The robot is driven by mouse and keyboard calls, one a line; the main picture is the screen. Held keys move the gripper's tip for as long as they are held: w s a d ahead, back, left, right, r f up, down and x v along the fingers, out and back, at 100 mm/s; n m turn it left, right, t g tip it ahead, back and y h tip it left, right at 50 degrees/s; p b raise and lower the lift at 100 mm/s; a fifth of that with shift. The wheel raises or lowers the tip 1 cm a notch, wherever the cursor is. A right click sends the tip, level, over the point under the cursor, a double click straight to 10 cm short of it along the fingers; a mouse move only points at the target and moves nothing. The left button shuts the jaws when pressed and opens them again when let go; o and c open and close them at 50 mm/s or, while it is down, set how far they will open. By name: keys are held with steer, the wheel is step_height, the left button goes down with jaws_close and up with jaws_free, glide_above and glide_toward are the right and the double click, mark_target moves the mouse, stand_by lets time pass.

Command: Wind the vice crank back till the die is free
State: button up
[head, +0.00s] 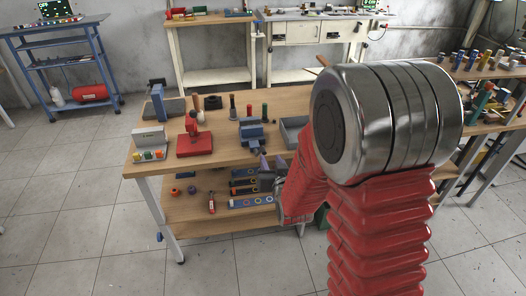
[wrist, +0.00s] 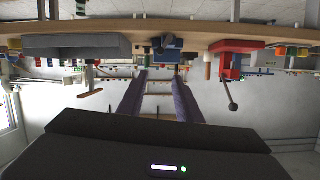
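A small blue vice (head: 251,132) stands on the wooden workbench (head: 222,153), near its front edge. It also shows in the wrist view (wrist: 170,53), which is upside down, at the middle of the bench edge. Its crank and the die are too small to make out. My gripper (head: 272,163) is in front of the bench edge, just below and right of the vice. In the wrist view its two purple-grey fingers (wrist: 160,78) are apart with nothing between them, pointing towards the vice. The fingertips look apart from the vice, but the exact gap cannot be told.
A red press (head: 194,141) with a lever stands left of the vice, and a grey tray (head: 294,132) right of it. Upright tools stand behind the vice. A lower shelf (head: 190,212) holds small parts. My arm hides the bench's right end. The floor in front is clear.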

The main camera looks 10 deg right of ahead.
step_height(320, 180, down, 7)
steer(key=s+t, duration=0.1)
steer(key=t, duration=0.2)
steer(key=shift+s+r+m, duration=0.15)
steer(key=shift+s+m, duration=0.05)
steer(key=shift+m, duration=0.1)
steer(key=shift+w, duration=0.1)
